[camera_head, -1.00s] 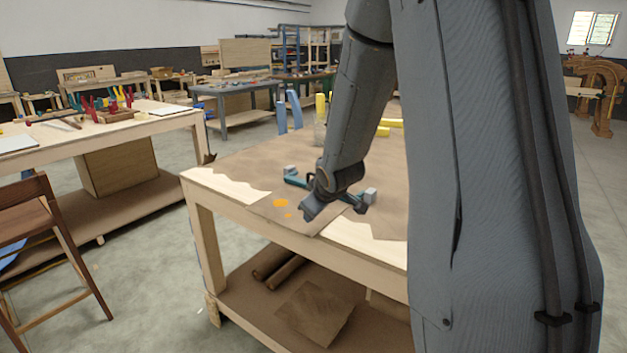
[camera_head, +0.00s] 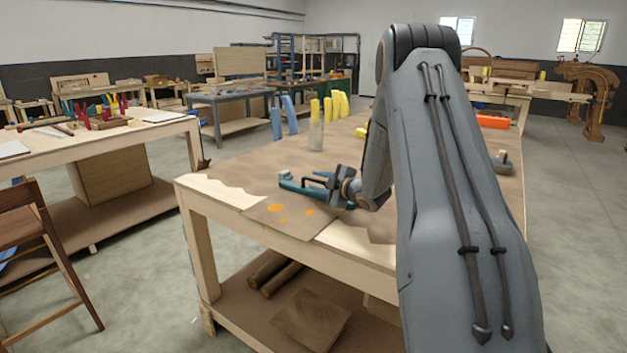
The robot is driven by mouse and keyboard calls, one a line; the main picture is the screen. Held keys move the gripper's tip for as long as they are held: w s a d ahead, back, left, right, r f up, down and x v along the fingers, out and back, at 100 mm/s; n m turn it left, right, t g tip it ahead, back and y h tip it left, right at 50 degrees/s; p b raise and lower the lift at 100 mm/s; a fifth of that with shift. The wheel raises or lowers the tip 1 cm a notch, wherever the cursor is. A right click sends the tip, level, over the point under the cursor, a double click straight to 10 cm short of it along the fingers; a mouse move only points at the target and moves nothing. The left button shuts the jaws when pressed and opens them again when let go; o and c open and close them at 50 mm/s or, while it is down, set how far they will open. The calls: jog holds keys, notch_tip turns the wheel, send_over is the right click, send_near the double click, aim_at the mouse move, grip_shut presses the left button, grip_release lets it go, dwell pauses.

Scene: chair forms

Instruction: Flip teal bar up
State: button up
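The teal bar (camera_head: 293,186) lies low along the near part of the wooden table (camera_head: 240,160), with a light grey block at its left end. My gripper (camera_head: 310,181) is at the bar's middle to right part, its dark fingers pointing left. The gripper and wrist hide much of the bar's right half. I cannot tell whether the fingers touch the bar or how far apart they are.
Blue upright pieces (camera_head: 284,116) and yellow upright pieces (camera_head: 335,108) stand at the table's back edge. A brown sheet with orange spots (camera_head: 275,208) lies at the front. An orange block (camera_head: 493,121) is at the back right. The table's left side is clear.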

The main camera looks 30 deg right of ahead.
jog(key=shift+x, duration=1.4)
grip_shut()
